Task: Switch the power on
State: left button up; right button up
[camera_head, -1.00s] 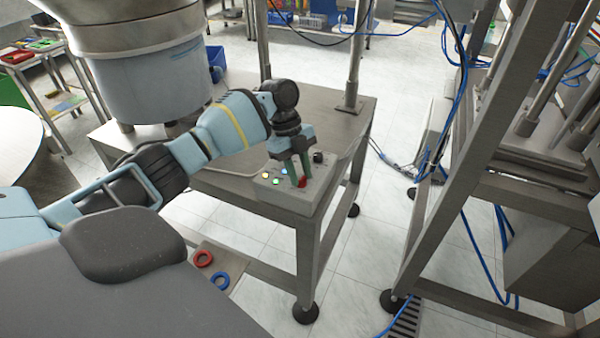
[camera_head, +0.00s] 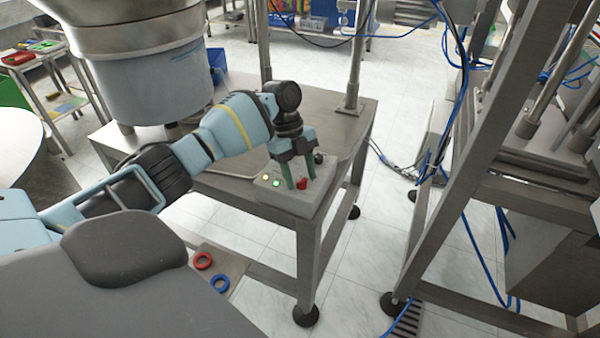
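A grey control box (camera_head: 299,202) sits on the near right corner of the steel table. It carries a red knob or switch (camera_head: 302,184), a dark knob (camera_head: 319,158) and small lit indicators (camera_head: 276,183) at its left. My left gripper (camera_head: 301,183) points down over the box. Its two green fingers are spread apart, with the red switch showing between their tips. I cannot tell whether the tips touch the box or the switch. The fingers hide part of the panel. My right gripper is not in view.
The steel table (camera_head: 235,188) holds a large bowl feeder (camera_head: 150,75) at the left and a metal post (camera_head: 352,70). A steel frame with blue cables (camera_head: 440,190) stands at the right. A red ring (camera_head: 203,260) and a blue ring (camera_head: 220,282) lie below.

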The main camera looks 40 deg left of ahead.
pick_arm(q)
jog(key=shift+r, duration=0.1)
jog(key=v, duration=0.7)
jog(key=shift+a+r, duration=0.2)
jog(key=shift+r, duration=0.1)
jog(key=shift+f, duration=0.1)
